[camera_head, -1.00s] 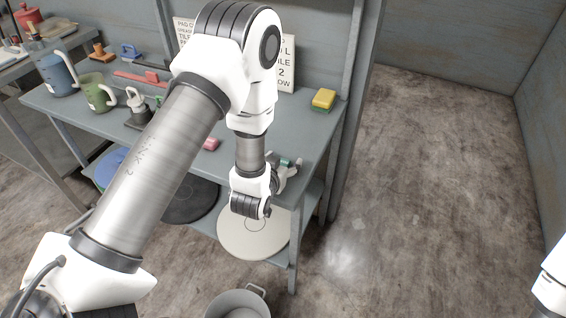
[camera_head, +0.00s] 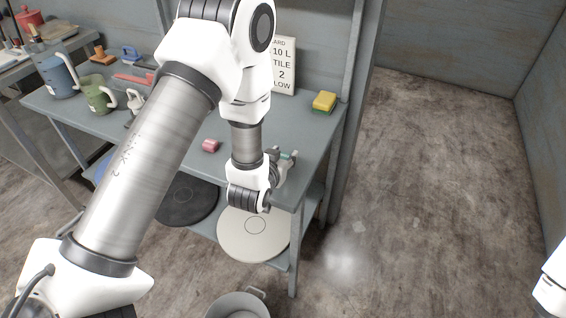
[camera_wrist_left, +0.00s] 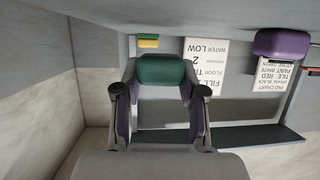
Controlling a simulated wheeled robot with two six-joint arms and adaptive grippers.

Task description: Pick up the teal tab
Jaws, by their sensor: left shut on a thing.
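The teal tab (camera_wrist_left: 161,69) is a small rounded dark-green block. In the left wrist view it sits between the two fingers of my left gripper (camera_wrist_left: 161,90), which is shut on it. In the head view the teal tab (camera_head: 287,155) shows only as a small patch at my left gripper (camera_head: 286,160), near the right front corner of the grey workbench (camera_head: 310,135). My left wrist hides part of it there. I cannot tell whether the tab is clear of the bench top. My right gripper is out of view.
A pink block (camera_head: 210,145) lies to the left on the bench. A yellow-green sponge (camera_head: 324,102) and a sign (camera_head: 284,68) stand behind. A green jug (camera_head: 98,94) and blue jug (camera_head: 58,76) are far left. Round lids (camera_head: 240,238) lie on the shelf below.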

